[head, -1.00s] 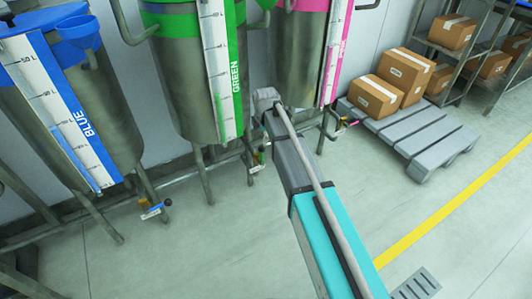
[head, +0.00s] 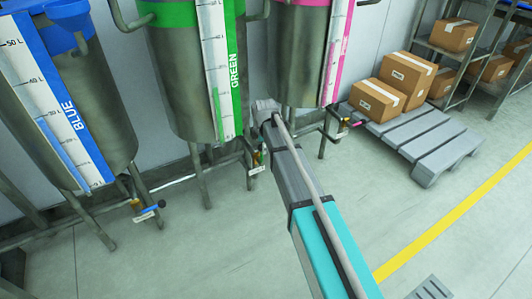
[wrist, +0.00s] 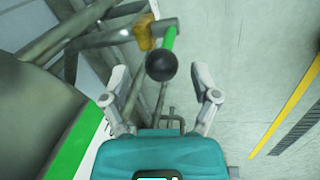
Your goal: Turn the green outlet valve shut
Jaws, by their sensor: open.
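The green outlet valve shows in the wrist view as a green lever (wrist: 169,38) with a black ball knob (wrist: 161,66) and a brass body (wrist: 144,32) on a grey pipe. My gripper (wrist: 158,72) is open, with one finger on each side of the knob in the picture. I cannot tell whether either finger touches it. In the head view the valve (head: 257,157) is small, below the green-banded drum (head: 190,90), left of my arm. My gripper's fingers are hidden there.
The blue drum (head: 75,110) with its blue valve (head: 150,213) stands left; the pink drum (head: 300,60) with its valve (head: 350,122) stands right. Pipes and drum legs crowd the valve. A pallet (head: 425,140) with boxes stands far right. The floor in front is clear.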

